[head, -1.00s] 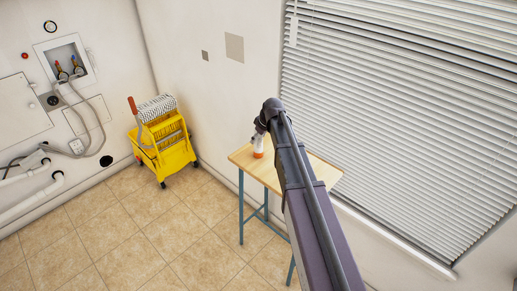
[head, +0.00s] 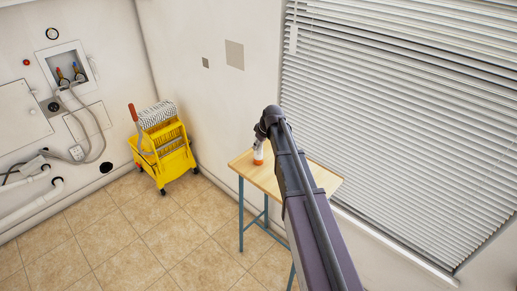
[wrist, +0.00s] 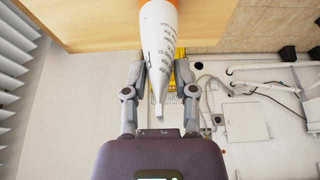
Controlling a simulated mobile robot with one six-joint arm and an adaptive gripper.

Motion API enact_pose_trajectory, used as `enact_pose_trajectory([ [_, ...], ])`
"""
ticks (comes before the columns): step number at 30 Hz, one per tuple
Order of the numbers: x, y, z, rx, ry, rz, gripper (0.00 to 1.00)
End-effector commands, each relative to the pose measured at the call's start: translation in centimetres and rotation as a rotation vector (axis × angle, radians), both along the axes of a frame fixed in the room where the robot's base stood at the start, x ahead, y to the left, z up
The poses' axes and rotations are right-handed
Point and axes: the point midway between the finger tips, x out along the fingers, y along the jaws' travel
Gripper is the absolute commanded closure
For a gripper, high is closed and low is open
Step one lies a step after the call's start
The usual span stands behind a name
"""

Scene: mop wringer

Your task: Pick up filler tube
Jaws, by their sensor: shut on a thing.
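The filler tube is white with dark print, a tapered nozzle and an orange end. In the wrist view the tube (wrist: 160,38) runs from the top edge down between the two fingers, nozzle toward the palm. My gripper (wrist: 160,72) is shut on it, one finger on each side. In the head view the tube (head: 258,152) is upright, orange end down, at the small wooden table (head: 246,172). I cannot tell whether it touches the tabletop.
A yellow mop bucket with wringer (head: 172,163) stands on the tiled floor to the left. Window blinds (head: 400,110) and the wall are close behind the table. Hoses and pipes (head: 75,125) are on the left wall. The tiled floor before the table is clear.

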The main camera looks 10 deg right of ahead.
Motion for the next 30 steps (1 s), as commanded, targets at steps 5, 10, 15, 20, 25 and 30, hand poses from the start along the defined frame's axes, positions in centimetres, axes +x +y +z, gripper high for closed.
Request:
enact_pose_trajectory([
  [5,0.0,0.0,0.5,-0.001,-0.001,0.0,1.0],
  [10,0.0,0.0,1.5,-0.001,-0.001,0.0,1.0],
  [15,0.0,0.0,2.9,0.0,0.0,0.0,1.0],
  [20,0.0,0.0,4.6,0.0,0.0,0.0,1.0],
  [25,0.0,0.0,6.4,0.0,0.0,0.0,1.0],
  [30,0.0,0.0,8.0,0.0,0.0,0.0,1.0],
])
